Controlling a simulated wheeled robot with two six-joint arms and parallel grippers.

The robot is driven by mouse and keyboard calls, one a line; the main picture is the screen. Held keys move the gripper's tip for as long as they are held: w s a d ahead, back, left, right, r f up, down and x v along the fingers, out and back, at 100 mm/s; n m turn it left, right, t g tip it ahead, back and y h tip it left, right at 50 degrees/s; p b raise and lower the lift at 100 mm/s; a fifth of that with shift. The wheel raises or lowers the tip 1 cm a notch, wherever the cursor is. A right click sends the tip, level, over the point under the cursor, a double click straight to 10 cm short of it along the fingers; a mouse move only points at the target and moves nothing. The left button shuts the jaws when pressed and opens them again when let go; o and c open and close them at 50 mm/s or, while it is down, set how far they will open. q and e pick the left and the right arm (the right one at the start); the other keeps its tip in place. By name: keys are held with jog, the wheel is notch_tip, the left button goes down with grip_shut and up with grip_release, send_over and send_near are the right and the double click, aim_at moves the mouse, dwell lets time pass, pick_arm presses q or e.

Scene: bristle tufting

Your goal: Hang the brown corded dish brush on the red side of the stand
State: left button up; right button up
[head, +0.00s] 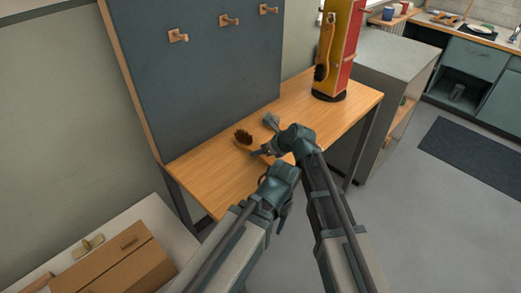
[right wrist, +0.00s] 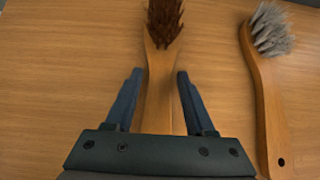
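The brown-bristled brush (head: 243,137) lies on the wooden table; its dark bristles (right wrist: 164,22) and wooden handle (right wrist: 158,85) show in the right wrist view. No cord on it can be made out. My right gripper (head: 262,152) is open over this brush, with its fingers (right wrist: 158,98) on either side of the handle and gaps between. The stand (head: 345,50), with red and yellow faces, stands upright at the table's far right on a dark base. My left gripper (head: 282,212) is at the table's front edge, partly hidden by its arm; its fingers are unclear.
A grey-bristled brush (head: 271,121) lies right of the brown one, handle alongside it in the wrist view (right wrist: 263,90). A wooden brush (head: 325,50) hangs on the stand's left side. A grey board (head: 200,75) with wooden pegs rises behind the table. A cardboard box (head: 115,265) is lower left.

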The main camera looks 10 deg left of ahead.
jog(key=shift+o, duration=0.5)
jog(key=p+v, duration=1)
jog(key=v, duration=0.4)
jog(key=shift+a, duration=0.25)
